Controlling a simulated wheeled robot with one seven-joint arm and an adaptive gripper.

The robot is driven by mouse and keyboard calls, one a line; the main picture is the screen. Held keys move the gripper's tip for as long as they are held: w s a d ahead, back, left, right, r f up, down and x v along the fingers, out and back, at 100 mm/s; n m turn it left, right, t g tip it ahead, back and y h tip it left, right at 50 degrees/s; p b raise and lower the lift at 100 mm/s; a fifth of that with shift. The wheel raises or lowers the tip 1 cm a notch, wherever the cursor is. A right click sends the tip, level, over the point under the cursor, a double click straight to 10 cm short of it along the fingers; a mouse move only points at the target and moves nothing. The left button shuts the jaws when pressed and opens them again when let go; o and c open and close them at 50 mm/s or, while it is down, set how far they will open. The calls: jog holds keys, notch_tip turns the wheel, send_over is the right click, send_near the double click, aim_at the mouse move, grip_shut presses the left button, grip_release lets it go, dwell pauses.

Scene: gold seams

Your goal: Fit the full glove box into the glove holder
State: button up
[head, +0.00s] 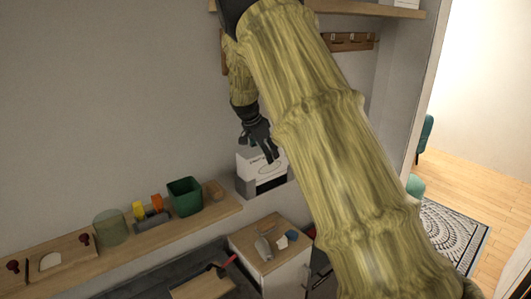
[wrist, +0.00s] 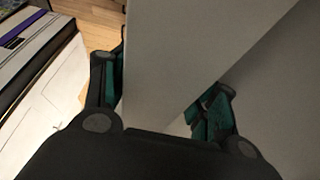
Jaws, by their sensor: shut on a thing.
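A white glove box (head: 258,168) with dark print and an oval mark is upright near the wall, at the right end of the wooden shelf. My gripper (head: 262,152) reaches down onto its top from above. In the wrist view my gripper (wrist: 163,98) has a finger on each side of a broad pale panel (wrist: 170,55), which appears to be the box, and is shut on it. Grey parts show around the lower box; I cannot tell whether they are the glove holder or how far the box sits in it.
On the shelf (head: 150,243) stand a dark green bin (head: 185,196), a translucent green cylinder (head: 111,227) and yellow and orange items (head: 148,207). Below is a cabinet (head: 270,250) with small objects on top. A hook rail (head: 350,41) is on the wall. My arm hides much of the right.

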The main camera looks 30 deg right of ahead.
jog(key=shift+f+b, duration=0.65)
jog(key=shift+f, duration=0.9)
dwell(0.4)
jog(key=o, duration=1.5)
jog(key=shift+c, duration=0.2)
jog(key=v, duration=1.2)
jog(key=shift+w, duration=0.1)
